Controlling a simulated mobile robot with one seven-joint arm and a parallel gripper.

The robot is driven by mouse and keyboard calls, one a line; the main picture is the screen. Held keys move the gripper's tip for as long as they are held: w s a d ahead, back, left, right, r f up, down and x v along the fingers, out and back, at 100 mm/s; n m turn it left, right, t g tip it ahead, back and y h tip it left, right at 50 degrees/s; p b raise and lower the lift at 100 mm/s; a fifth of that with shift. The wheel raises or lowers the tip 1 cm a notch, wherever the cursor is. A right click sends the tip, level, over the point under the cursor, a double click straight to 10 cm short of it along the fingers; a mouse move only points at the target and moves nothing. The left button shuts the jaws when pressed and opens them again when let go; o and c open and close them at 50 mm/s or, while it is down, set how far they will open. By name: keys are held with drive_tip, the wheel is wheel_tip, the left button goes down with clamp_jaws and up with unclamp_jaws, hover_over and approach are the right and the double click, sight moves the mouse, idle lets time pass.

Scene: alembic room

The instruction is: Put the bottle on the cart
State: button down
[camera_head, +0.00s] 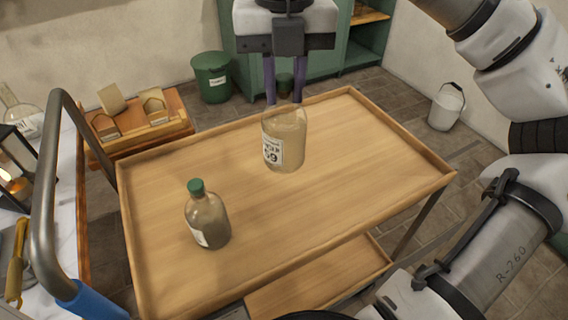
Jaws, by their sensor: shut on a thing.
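A clear glass bottle (292,138) with a white label reading 59 is upright over the far middle of the wooden cart top (350,190). My gripper (285,97) points down from above, its two fingers shut on either side of this bottle's neck. Whether the bottle's base touches the cart top or hangs just above it, I cannot tell. A second bottle (207,220), with a green cap and a pale label, stands upright on the near left part of the cart top.
The cart has a raised rim, a lower shelf (320,280) and a grey push handle (45,190) at left. A green bin (212,78), a wooden rack (140,122) and a white bucket (446,107) stand around it. The cart top's right half is clear.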

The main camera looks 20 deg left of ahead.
sight(284, 155)
wheel_tip(284, 155, down, 13)
drive_tip(key=shift+f+b, duration=0.2)
drive_tip(key=shift+b, duration=0.75)
drive_tip(key=c, duration=1.7)
unclamp_jaws()
drive_tip(key=shift+f, duration=0.15)
drive_tip(key=o, duration=0.4)
drive_tip(key=shift+o, duration=0.2)
wheel_tip(284, 155, up, 12)
drive_tip(key=shift+r+p, duration=0.2)
drive_tip(key=shift+p, duration=0.9)
